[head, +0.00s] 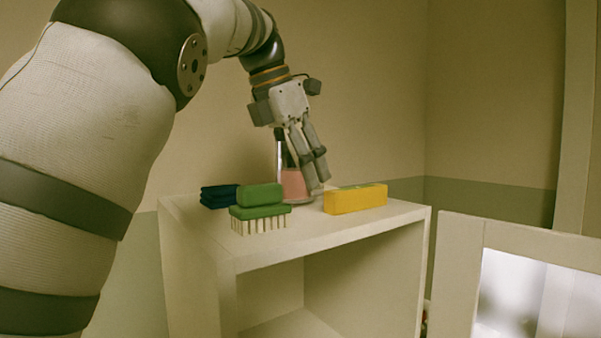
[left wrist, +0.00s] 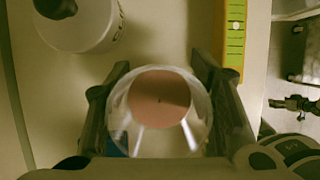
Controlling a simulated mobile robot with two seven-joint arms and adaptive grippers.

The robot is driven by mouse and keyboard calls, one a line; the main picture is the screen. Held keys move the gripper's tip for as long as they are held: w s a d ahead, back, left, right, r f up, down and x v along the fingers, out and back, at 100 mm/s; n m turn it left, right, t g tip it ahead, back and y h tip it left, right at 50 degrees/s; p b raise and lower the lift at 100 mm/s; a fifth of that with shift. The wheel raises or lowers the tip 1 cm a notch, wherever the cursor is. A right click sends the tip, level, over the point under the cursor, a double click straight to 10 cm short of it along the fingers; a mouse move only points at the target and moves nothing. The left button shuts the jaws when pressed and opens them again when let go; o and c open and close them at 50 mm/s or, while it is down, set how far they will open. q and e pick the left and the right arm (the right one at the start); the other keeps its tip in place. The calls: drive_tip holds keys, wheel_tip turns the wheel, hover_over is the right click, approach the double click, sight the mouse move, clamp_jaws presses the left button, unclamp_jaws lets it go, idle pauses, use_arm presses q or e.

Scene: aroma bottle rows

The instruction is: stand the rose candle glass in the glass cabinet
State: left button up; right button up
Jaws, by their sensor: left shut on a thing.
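The rose candle glass (head: 294,184), a clear glass with pink wax, is at the top of the white shelf unit. My left gripper (head: 318,182) comes down over it from above and is shut on it. In the left wrist view the candle glass (left wrist: 158,105) sits between the two fingers (left wrist: 165,100), its round pink wax top facing the camera. I cannot tell whether its base touches the shelf top. At the lower right stands a pale frame with a glassy pane (head: 535,300), which may be the glass cabinet; its inside is not clear. My right gripper is not in view.
On the white shelf unit (head: 345,240) are a yellow box with a green top (head: 355,199), a green brush (head: 260,207) with pale bristles and dark blue folded cloth (head: 218,196). A white container with a dark knob (left wrist: 80,25) stands near the candle glass.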

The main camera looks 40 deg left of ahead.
use_arm(q)
drive_tip(key=shift+s+f, duration=0.15)
drive_tip(key=shift+f, duration=0.15)
drive_tip(key=shift+f, duration=0.1)
drive_tip(key=o, duration=1.4)
